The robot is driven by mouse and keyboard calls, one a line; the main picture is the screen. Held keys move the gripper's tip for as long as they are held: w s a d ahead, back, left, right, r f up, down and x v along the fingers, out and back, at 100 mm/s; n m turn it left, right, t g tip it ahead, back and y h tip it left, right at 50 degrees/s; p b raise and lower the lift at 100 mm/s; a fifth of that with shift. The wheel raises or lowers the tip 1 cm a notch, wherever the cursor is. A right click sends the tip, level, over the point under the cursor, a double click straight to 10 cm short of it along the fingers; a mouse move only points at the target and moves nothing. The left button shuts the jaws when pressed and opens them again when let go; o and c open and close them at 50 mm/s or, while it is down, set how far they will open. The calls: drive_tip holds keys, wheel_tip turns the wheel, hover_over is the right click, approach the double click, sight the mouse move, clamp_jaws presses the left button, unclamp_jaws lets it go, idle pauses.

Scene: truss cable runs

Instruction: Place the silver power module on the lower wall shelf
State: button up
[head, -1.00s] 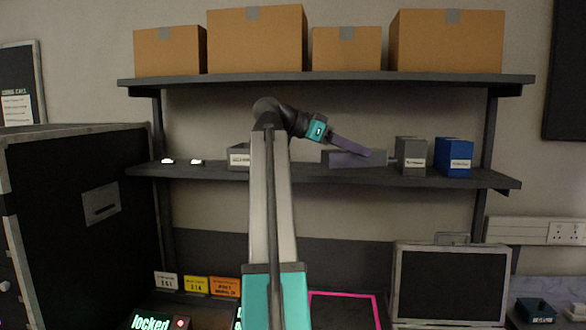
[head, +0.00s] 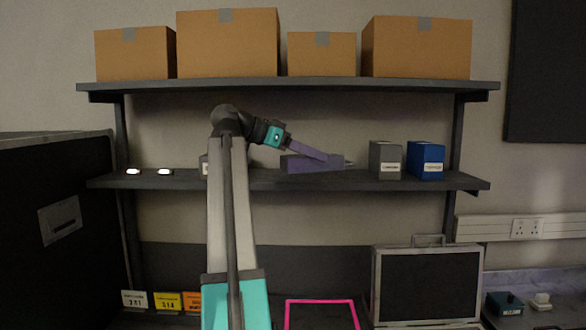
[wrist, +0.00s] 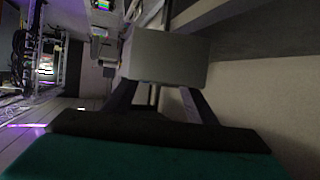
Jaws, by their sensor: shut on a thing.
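My gripper (head: 318,158) reaches right over the lower wall shelf (head: 340,183) in the head view. It is shut on a box, apparently the silver power module (wrist: 165,58), which shows as a plain grey box between my fingers in the wrist view. In the head view the module (head: 300,165) looks purple-grey, partly covered by a finger. It is low over the shelf, left of a labelled grey box. I cannot tell whether it touches the shelf.
A grey box (head: 385,160) and a blue box (head: 426,160) stand on the lower shelf's right. Two small lit pucks (head: 164,171) sit at its left. Cardboard boxes (head: 228,45) fill the upper shelf (head: 290,84). A dark cabinet (head: 50,200) stands at left.

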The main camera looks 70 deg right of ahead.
drive_tip(key=w+d+p, duration=0.1)
drive_tip(key=w+d, duration=0.1)
drive_tip(key=d, duration=0.2)
drive_tip(key=w+d+p, duration=0.2)
drive_tip(key=w+d, duration=0.1)
drive_tip(key=d, duration=0.1)
drive_tip(key=w+d+f+p, duration=0.1)
drive_tip(key=w+d, duration=0.1)
drive_tip(key=d, duration=0.2)
drive_tip(key=shift+w+d, duration=0.3)
drive_tip(key=shift+d, duration=0.1)
drive_tip(key=shift+d+f, duration=0.1)
drive_tip(key=shift+f, duration=0.05)
drive_tip(key=shift+f+p, duration=0.1)
drive_tip(key=shift+p, duration=0.3)
drive_tip(key=shift+f+p, duration=0.45)
drive_tip(key=shift+f, duration=0.15)
drive_tip(key=shift+f+p, duration=0.4)
drive_tip(key=shift+f, duration=0.65)
drive_tip(key=o, duration=1.6)
drive_tip(key=shift+f, duration=0.1)
drive_tip(key=shift+c, duration=0.2)
